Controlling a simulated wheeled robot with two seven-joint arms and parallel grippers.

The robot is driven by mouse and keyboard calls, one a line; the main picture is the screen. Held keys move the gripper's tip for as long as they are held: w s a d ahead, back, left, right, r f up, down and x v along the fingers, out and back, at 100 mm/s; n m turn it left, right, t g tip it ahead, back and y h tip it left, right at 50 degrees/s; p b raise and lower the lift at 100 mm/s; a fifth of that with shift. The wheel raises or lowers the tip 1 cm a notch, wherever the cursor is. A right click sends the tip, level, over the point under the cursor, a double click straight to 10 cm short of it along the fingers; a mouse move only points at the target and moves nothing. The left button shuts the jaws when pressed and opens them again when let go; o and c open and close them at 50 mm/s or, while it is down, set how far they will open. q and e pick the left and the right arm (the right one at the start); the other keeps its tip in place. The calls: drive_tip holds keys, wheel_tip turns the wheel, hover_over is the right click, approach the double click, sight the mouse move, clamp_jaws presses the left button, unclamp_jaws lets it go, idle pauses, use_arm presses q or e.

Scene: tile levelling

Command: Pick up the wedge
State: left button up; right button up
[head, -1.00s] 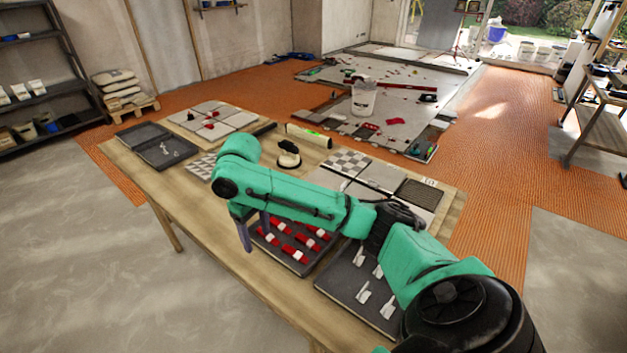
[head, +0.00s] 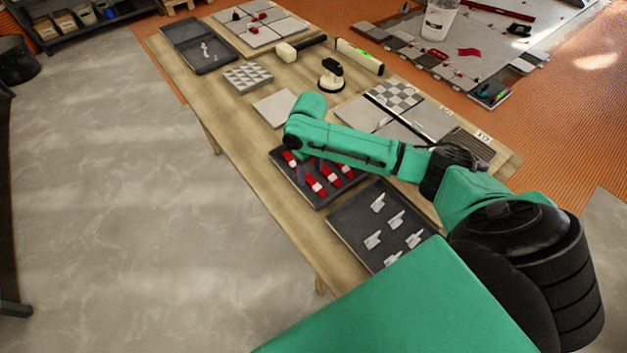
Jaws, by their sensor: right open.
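Several red wedges with white parts (head: 315,186) lie in a dark tray (head: 322,203) on the wooden table. My right arm reaches over from the right. My right gripper (head: 309,172) points down at the red wedges, among or just above them. It is open, with its fingers partly hidden by the arm and small in the picture. I cannot tell whether a wedge is between the fingers. The arm hides the tray's far side. My left gripper is not in view.
A second dark tray (head: 347,218) with several pale clips (head: 372,240) sits to the right. A suction cup (head: 331,76), a mallet (head: 297,47), a level (head: 359,56) and tiles (head: 247,76) lie farther back on the table (head: 236,125). A white bucket (head: 438,22) stands beyond.

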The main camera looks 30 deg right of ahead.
drive_tip(key=shift+a+f, duration=0.15)
drive_tip(key=shift+f, duration=0.9)
clamp_jaws()
drive_tip(key=shift+r, duration=0.1)
